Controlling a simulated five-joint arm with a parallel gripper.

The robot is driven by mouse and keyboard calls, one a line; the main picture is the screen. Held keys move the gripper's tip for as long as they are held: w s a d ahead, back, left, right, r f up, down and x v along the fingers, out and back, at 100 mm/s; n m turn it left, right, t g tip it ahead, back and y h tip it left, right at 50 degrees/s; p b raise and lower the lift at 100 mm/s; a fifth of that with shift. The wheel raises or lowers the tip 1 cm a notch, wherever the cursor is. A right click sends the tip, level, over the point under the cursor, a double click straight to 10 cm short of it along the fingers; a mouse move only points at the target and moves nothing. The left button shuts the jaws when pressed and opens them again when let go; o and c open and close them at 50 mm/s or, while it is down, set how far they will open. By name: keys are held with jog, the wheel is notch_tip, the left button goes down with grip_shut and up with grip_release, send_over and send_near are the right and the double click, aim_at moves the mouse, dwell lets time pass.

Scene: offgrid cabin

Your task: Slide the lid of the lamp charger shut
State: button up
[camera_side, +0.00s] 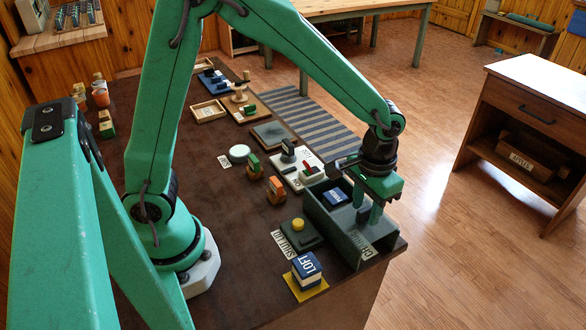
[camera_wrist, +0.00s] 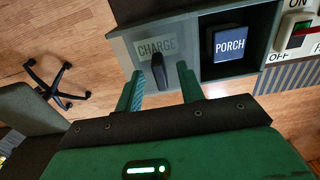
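The lamp charger is a grey box (camera_side: 328,222) at the table's right front corner; it also shows in the wrist view (camera_wrist: 203,75). Its lid, with a white CHARGE label (camera_wrist: 156,47) and a black knob (camera_wrist: 159,72), covers one part. The other part is open and holds a dark blue block marked PORCH (camera_wrist: 230,43), also seen in the side view (camera_side: 335,197). My gripper (camera_side: 369,207) is over the lid. In the wrist view my gripper (camera_wrist: 159,78) is open, with the knob between its two fingertips and gaps on both sides. Finger contact with the lid cannot be told.
A white panel with an ON/OFF switch (camera_wrist: 302,37) stands beside the charger. A LOFT block (camera_side: 306,268) sits on a yellow pad, near a dark pad with a yellow button (camera_side: 299,224). Small coloured blocks (camera_side: 276,188) stand farther left. Beyond the charger is the table edge.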

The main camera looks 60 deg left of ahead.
grip_shut()
